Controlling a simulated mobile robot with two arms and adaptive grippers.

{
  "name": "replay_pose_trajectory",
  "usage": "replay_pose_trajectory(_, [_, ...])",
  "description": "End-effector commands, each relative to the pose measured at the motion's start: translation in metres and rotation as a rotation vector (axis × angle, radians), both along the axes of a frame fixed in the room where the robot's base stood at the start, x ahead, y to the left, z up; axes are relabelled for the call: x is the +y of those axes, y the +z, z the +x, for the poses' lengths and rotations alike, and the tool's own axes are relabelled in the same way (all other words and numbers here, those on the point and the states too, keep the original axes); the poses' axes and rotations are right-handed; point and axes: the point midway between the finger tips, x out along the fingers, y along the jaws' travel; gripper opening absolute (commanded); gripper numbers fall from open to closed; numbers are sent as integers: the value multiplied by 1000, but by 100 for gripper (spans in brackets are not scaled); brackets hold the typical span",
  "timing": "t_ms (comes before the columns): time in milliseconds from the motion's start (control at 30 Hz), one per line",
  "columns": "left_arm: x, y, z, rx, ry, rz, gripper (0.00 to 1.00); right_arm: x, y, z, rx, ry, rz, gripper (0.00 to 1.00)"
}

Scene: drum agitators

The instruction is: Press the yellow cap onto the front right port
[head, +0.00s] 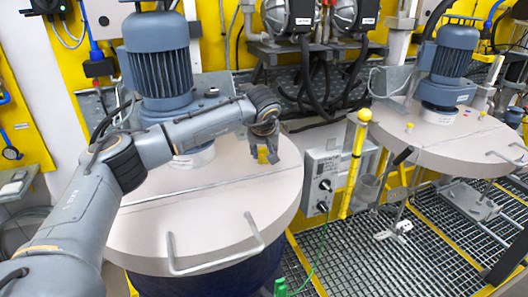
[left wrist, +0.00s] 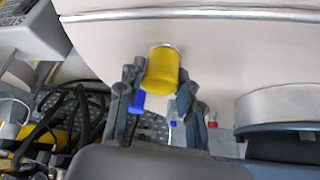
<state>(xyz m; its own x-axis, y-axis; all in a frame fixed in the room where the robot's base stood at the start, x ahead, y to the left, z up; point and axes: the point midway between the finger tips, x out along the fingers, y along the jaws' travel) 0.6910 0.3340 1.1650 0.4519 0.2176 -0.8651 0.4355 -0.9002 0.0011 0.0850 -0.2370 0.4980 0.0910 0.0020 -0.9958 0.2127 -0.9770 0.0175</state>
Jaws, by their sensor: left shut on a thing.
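My left gripper (head: 262,160) points down over the right part of the near drum's pale lid (head: 215,215). It is shut on the yellow cap (head: 263,156), a small cylinder that shows between its fingers. In the left wrist view the yellow cap (left wrist: 161,72) sits between the two dark fingers, with a pale, silvery rim at its far end. The cap is at or just above the lid; I cannot tell whether it touches. No open port can be made out under the cap, as the gripper and cap cover that spot. My right gripper is not in view.
A blue-grey agitator motor (head: 158,70) stands on the near lid, left of my gripper. A bent metal handle (head: 215,255) rises at the lid's front. A second lidded drum (head: 445,135) with a motor stands right. A yellow post (head: 354,165) and grey box (head: 325,178) lie between.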

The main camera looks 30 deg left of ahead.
Motion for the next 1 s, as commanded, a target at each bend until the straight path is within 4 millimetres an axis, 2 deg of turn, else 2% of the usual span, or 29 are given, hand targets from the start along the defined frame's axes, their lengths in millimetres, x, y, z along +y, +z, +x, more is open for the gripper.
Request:
replay_pose_trajectory(333, [0,-8,-1,8,0,0,21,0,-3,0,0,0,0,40])
replay_pose_trajectory(400, [0,-10,-1,9,0,0,14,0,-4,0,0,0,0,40])
replay_pose_trajectory(533, [0,-12,-2,10,-1,1,14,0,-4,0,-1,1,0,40])
replay_pose_trajectory(567, [0,-12,-2,11,-1,0,10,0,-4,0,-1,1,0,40])
replay_pose_trajectory(833, [-1,-14,-3,16,0,0,10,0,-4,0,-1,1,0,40])
replay_pose_trajectory(867, [-1,-14,-3,16,0,0,38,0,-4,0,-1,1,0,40])
replay_pose_trajectory(1000, [-1,-13,-2,13,0,0,63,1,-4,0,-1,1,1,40])
